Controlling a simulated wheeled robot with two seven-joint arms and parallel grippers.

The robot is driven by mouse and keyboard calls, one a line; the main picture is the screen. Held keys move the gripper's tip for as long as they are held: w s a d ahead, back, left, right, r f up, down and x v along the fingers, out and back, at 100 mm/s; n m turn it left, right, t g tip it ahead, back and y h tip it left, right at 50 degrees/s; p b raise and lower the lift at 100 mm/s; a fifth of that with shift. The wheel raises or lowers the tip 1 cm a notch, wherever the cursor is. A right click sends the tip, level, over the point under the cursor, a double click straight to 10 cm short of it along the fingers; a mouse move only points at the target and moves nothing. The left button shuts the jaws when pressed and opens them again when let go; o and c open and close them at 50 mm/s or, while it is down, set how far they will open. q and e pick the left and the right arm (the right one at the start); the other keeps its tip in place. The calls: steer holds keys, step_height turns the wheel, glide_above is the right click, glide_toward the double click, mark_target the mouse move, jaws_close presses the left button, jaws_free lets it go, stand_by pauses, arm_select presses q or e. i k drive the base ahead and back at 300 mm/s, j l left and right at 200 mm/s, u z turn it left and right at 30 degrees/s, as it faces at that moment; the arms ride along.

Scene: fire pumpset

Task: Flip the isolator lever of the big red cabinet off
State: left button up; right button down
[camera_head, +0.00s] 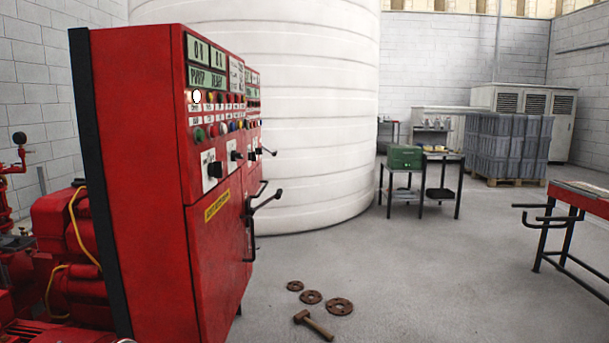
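The big red cabinet (145,180) stands at the left, seen at an angle, its front facing right. A dark lever (266,201) sticks out from the front at mid height, its free end pointing right and slightly up; I take it for the isolator lever. Its pivot is seen edge-on, so its exact setting cannot be told. Above it are smaller black rotary switches (215,169), coloured buttons and lit displays (207,52). A long dark vertical handle shows below the lever. Neither of my grippers is in view.
A hammer (314,325) and three rusty flanges (311,297) lie on the floor before the cabinet. Red machinery (60,250) is behind it. A white tank (310,110) stands beyond. A red-framed table (580,200) is at the right.

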mark_target(277, 196)
steer(key=i+l, duration=1)
steer(key=i, duration=0.15)
steer(key=i+l, duration=1)
steer(key=i+l+u, duration=0.1)
steer(key=i, duration=0.25)
steer(key=l+u, duration=0.1)
steer(key=u, duration=1.95)
